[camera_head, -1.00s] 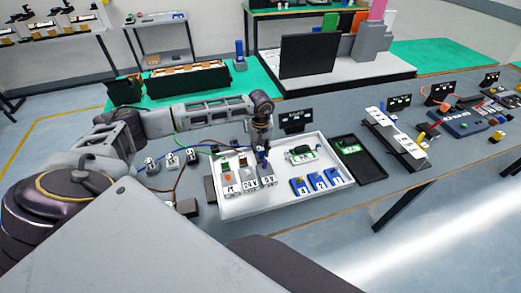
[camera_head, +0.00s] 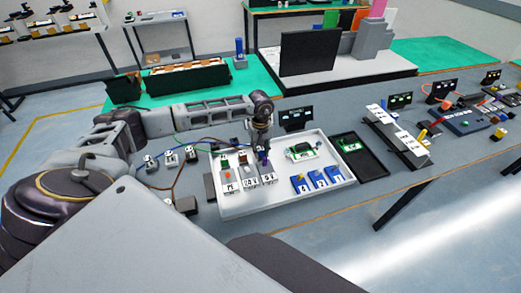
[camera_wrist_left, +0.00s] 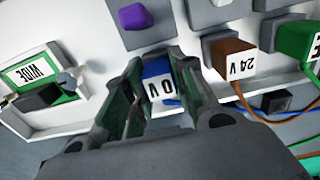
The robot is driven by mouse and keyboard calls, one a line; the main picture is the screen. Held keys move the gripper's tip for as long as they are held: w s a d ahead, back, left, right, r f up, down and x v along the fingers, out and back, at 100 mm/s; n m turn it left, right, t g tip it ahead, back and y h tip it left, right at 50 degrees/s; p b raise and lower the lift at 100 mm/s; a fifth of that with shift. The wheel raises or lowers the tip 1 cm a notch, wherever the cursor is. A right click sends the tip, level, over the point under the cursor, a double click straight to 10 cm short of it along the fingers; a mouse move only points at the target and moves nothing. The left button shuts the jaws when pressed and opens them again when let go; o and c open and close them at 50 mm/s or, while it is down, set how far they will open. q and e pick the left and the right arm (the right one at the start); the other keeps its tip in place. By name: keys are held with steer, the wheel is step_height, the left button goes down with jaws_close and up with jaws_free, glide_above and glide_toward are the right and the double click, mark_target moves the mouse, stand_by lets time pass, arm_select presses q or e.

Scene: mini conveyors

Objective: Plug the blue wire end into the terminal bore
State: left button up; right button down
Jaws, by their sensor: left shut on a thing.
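My left gripper (camera_head: 262,150) is over the 0V block (camera_head: 268,179) in the white tray in the head view. In the left wrist view its fingers (camera_wrist_left: 160,82) are closed around the blue wire end (camera_wrist_left: 158,69), which carries a white 0V label. A blue wire (camera_wrist_left: 174,102) shows beside it. A purple knob (camera_wrist_left: 133,16) on a grey block lies just beyond the fingers. The terminal bore cannot be made out. Whether the blue end touches a block cannot be told. My right gripper is not in view.
A brown 24V connector (camera_wrist_left: 233,60) and a green connector (camera_wrist_left: 296,39) stand right of the gripper, with wires trailing. The white tray (camera_head: 290,203) also holds several blue numbered parts (camera_head: 318,180) and a green board (camera_head: 301,151). A black tray (camera_head: 362,160) lies to its right.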

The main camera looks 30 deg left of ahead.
mark_target(261, 149)
arm_select(q)
steer(key=shift+f, duration=0.1)
steer(key=o, duration=1.1)
steer(key=shift+r, duration=6)
